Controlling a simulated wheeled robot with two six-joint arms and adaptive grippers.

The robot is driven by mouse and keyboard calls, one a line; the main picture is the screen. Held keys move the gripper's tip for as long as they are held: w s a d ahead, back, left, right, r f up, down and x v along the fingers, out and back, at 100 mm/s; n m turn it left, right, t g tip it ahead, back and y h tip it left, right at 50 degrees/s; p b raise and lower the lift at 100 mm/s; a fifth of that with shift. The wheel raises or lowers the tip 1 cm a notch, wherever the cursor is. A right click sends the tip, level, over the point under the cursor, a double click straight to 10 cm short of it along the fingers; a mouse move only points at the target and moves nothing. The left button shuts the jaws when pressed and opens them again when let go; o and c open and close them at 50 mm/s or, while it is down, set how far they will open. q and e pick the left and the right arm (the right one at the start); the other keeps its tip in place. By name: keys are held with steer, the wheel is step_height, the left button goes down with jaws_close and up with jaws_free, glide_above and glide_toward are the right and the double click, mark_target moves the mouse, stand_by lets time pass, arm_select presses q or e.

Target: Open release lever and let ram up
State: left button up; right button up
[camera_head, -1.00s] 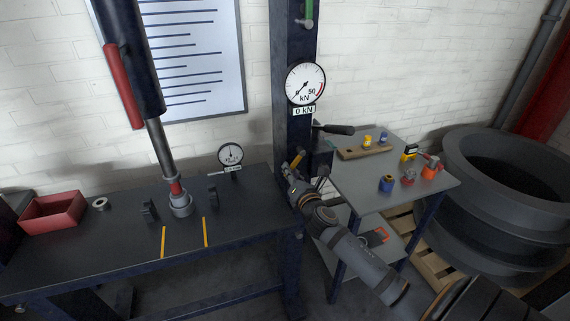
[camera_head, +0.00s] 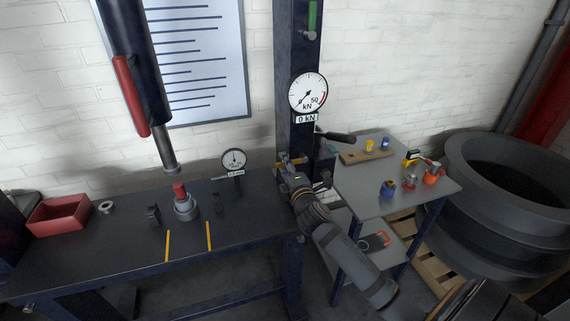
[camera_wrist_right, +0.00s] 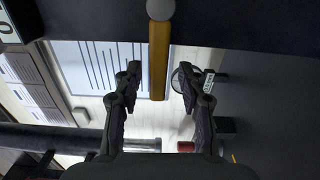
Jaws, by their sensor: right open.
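The yellow release lever (camera_head: 291,161) sticks out near level from the press column, above the bench. My right gripper (camera_head: 288,171) is at the lever. In the right wrist view the lever (camera_wrist_right: 158,62) lies between my two open fingers (camera_wrist_right: 160,72), with a gap on each side. The silver ram (camera_head: 166,150) hangs under the dark cylinder at the left. Its lower end is clear above the red-topped piece standing in a grey ring (camera_head: 185,209) on the bench. The dial gauge (camera_head: 308,93) label reads 0 kN. My left gripper is out of view.
A red bin (camera_head: 58,213), a small ring (camera_head: 106,207) and a small dial gauge (camera_head: 234,162) are on the bench (camera_head: 110,258). A black-gripped handle (camera_head: 336,137) juts right from the column. The side table (camera_head: 410,205) holds small coloured parts.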

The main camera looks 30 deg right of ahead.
steer(key=shift+v, duration=1)
steer(key=v, duration=0.6)
stand_by(0.6)
